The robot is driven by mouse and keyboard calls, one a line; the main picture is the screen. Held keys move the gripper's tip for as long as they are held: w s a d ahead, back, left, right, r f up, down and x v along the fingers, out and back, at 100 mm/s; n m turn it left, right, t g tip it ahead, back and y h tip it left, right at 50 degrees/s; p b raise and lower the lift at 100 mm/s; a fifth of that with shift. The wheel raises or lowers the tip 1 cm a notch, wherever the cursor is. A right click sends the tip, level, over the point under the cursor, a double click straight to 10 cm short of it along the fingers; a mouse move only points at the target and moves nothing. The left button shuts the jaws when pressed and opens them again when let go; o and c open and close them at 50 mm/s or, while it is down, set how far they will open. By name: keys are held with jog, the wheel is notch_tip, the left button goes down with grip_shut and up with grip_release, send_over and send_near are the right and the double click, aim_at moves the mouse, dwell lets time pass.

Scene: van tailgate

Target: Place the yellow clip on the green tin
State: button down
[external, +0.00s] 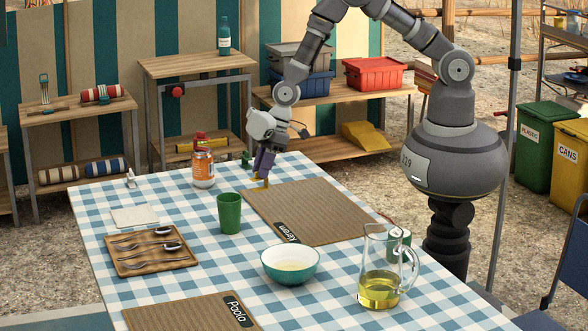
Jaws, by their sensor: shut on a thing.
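My gripper (264,165) is pointed down at the far edge of the table. It is shut on a small yellow clip (262,184), which is low over the far left corner of the brown Keram mat; whether it touches the mat I cannot tell. A green and white object (404,238), possibly the green tin, stands partly hidden behind the glass jug at the right. A plain green cup (229,213) stands left of the mat. A small dark green thing (246,160) shows beside my gripper, too small to make out.
An orange bottle (203,165) with a red top stands left of my gripper. A glass jug (380,275) and a white-green bowl (290,263) stand nearer the front. A cutlery tray (150,265) lies at left. The brown Keram mat (310,210) is bare.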

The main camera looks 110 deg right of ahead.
jog(key=s+a+r+n+g+y, duration=0.1)
jog(key=s+a+r+n, duration=0.2)
jog(key=a, duration=0.7)
jog(key=s+a+r+n+g+y, duration=0.1)
jog(key=s+a+n, duration=0.3)
jog(key=a, duration=0.6)
jog(key=s+a+r+n+g+y, duration=0.1)
jog(key=s+a+r+n, duration=0.25)
jog(key=a, duration=0.65)
jog(key=s+a+r+n+g+y, duration=0.1)
jog(key=s+a+r+n, duration=0.1)
jog(key=s+a+n, duration=0.5)
jog(key=shift+m, duration=0.45)
jog(key=f+b, duration=0.1)
jog(key=f, duration=0.1)
jog(key=s+a+f+b, duration=0.1)
jog(key=f, duration=0.2)
jog(key=s+f+b, duration=0.1)
jog(key=f, duration=0.2)
jog(key=shift+s+a+f, duration=0.1)
jog(key=shift+a+f, duration=0.05)
jog(key=shift+a, duration=0.2)
jog(key=shift+f, duration=0.15)
jog(key=c, duration=1)
grip_release()
